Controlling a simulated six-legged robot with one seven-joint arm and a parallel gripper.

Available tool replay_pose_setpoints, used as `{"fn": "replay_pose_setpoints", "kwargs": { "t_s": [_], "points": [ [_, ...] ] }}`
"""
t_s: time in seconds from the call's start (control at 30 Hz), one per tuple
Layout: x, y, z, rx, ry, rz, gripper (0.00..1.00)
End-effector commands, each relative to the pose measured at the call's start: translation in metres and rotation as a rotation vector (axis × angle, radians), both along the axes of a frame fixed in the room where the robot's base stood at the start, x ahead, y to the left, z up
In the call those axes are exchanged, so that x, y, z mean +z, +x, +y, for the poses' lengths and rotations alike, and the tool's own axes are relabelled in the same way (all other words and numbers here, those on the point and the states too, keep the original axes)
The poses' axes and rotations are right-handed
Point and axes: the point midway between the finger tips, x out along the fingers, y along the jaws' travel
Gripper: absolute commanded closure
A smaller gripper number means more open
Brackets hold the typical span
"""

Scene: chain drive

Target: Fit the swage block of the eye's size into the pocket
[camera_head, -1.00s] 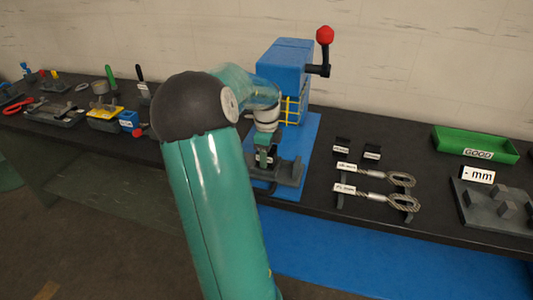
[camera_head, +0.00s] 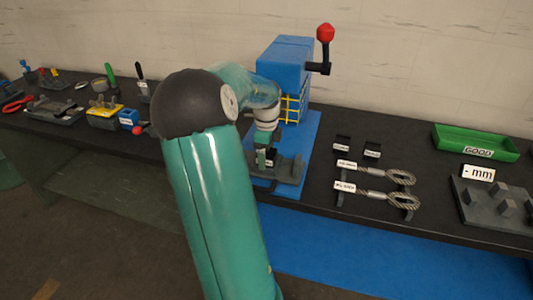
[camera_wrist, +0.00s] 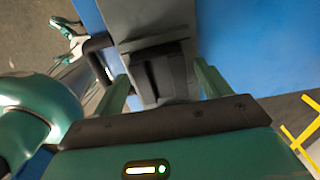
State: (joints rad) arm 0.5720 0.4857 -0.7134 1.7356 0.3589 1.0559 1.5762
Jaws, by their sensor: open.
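My gripper (camera_wrist: 160,82) is open, with its two green fingers on either side of a dark block (camera_wrist: 163,72). The block sits at the grey fixture (camera_wrist: 155,22) on the blue base of the press; I cannot tell whether it is fully seated in the pocket. In the head view my gripper (camera_head: 265,158) is low over the same grey fixture (camera_head: 290,168), partly hiding it. Two small black labelled blocks (camera_head: 342,143) stand to the right of the press. Two wire rope eyes (camera_head: 402,177) lie on supports in front of them; their labels are too small to read.
The blue press (camera_head: 284,65) with a red-knobbed lever (camera_head: 325,35) rises behind my gripper. At right are a green tray (camera_head: 475,140) marked GOOD and a grey plate (camera_head: 470,210) with pegs and a "- mm" sign. Tools crowd the bench's left side.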

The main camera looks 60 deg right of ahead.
Motion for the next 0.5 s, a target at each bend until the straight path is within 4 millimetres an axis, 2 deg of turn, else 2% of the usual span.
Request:
{"fn": "replay_pose_setpoints", "kwargs": {
  "t_s": [0.17, 0.5],
  "points": [
    [0.029, 0.001, 0.000, 0.003, -0.004, -0.004, 0.24],
    [0.104, 0.000, -0.001, 0.001, -0.006, -0.003, 0.24]
  ]
}}
